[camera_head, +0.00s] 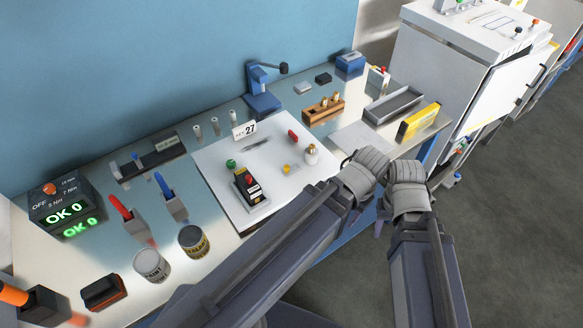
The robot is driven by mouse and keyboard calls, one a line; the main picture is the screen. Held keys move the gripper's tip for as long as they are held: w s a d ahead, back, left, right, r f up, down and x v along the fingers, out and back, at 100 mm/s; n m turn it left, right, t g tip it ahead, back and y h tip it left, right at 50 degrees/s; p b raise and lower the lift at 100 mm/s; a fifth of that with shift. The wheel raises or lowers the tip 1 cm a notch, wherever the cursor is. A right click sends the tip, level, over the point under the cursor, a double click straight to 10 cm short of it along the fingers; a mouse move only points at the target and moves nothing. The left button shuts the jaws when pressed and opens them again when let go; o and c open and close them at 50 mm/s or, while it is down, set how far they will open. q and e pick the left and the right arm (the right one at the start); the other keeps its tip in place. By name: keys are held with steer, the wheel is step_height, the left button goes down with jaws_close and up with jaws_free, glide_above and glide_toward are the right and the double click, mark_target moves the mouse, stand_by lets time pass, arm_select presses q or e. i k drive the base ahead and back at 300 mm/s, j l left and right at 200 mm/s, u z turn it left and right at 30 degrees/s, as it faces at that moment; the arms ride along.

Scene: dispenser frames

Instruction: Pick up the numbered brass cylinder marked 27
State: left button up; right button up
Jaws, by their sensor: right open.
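A sign reading 27 (244,130) stands at the back of the white mat (222,150). A wooden block (322,112) behind the mat holds small brass cylinders (324,101); their markings are too small to read. A small pale cylinder with a brass-coloured top (311,153) stands upright on the mat's right part. My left gripper (362,174) is at the table's front edge, right of that cylinder; its fingertips are hidden. My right gripper (407,190) is beside it, further right, open and apart from the cylinders.
A grey tray (394,105) and a yellow box (418,122) lie at the right. Two cans (193,241) stand at the front left. A blue stand (262,92) is at the back. A white cabinet (470,65) adjoins the table.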

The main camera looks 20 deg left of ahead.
mark_target(312, 147)
steer(key=l+u, duration=0.1)
steer(key=u, duration=0.3)
steer(key=l+u, duration=0.1)
steer(key=u, duration=0.3)
steer(key=k, duration=0.05)
